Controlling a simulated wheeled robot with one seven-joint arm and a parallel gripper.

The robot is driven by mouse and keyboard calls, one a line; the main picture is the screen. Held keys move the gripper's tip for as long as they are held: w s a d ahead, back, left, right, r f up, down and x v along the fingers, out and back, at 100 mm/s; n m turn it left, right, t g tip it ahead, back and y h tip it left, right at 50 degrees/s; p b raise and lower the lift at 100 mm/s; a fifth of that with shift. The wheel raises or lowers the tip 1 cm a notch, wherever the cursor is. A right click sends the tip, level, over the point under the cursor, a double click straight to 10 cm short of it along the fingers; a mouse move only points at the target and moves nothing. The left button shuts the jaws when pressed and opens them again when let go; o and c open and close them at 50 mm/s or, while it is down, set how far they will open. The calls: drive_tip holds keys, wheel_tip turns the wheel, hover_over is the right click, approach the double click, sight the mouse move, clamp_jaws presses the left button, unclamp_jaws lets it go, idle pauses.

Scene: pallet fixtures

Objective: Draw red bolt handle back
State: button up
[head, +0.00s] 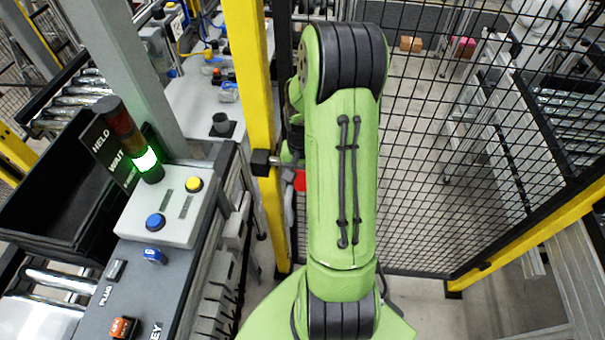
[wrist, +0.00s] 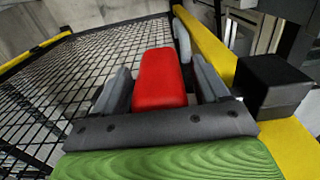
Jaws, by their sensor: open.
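The red bolt handle (wrist: 160,78) is a blocky red grip, large in the middle of the wrist view. Only a small red patch of it (head: 300,181) shows in the head view, left of my green arm and beside the yellow post. My gripper (wrist: 162,84) is open, with one grey finger on each side of the red handle. A gap shows at the left finger; whether the right finger touches the handle I cannot tell. In the head view my arm hides most of the gripper. A black block (wrist: 272,82) sits on the yellow post, right of the handle.
The yellow post (head: 250,75) stands close left of my arm, with black mesh fence (head: 440,130) behind and to the right. At left are a grey control box (head: 170,210) with yellow and blue buttons, a stack light (head: 148,163) lit green, and a black bin (head: 60,190).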

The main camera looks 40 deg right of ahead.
clamp_jaws()
drive_tip(key=s+d, duration=0.1)
drive_tip(key=s, duration=0.1)
drive_tip(key=s+d, duration=0.1)
drive_tip(key=d, duration=0.1)
drive_tip(key=shift+s+b, duration=0.3)
drive_tip(key=shift+s, duration=0.1)
